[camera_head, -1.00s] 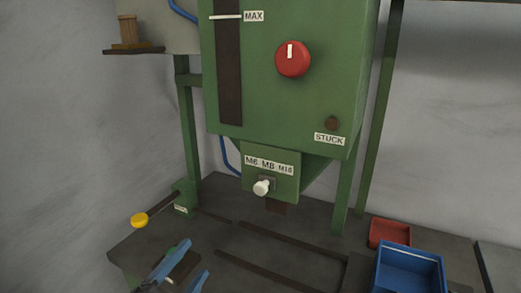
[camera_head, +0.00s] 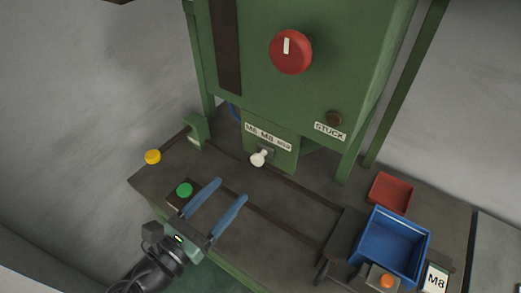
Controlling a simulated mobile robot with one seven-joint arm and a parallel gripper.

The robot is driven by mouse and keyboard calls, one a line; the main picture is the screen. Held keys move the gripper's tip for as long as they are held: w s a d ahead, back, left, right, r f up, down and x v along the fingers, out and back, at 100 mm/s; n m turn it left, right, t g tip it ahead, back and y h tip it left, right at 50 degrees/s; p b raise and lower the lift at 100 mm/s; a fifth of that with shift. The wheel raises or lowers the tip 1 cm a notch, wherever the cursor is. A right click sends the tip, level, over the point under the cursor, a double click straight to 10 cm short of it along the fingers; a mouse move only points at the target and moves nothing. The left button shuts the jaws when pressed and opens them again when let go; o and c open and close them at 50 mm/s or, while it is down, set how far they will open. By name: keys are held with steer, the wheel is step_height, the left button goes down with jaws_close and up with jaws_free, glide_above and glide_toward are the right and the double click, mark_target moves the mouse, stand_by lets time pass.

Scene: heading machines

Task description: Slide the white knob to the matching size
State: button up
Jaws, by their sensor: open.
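The white knob (camera_head: 258,158) sticks out of the small green panel low on the green machine (camera_head: 330,80). The size label (camera_head: 267,137) above it reads M6, M8 and a third size, M10 by the look of it. The knob sits near the middle of the panel, roughly below M8; its exact slot position is hard to tell. A card (camera_head: 436,281) at the lower right reads M8. My gripper (camera_head: 231,190) is open and empty, its two blue fingers pointing up and right, below and left of the knob and apart from it.
A green button (camera_head: 184,190) lies just left of my fingers, and a yellow knob (camera_head: 153,157) farther left. A blue bin (camera_head: 392,247), a red tray (camera_head: 391,193) and an orange button (camera_head: 387,281) are at the right. A red dial (camera_head: 291,51) is above.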

mark_target(255, 162)
steer(key=p+x, duration=0.2)
steer(key=x, duration=0.8)
steer(key=shift+s, duration=0.1)
steer(key=shift+x, duration=0.75)
jaws_close()
stand_by(0.3)
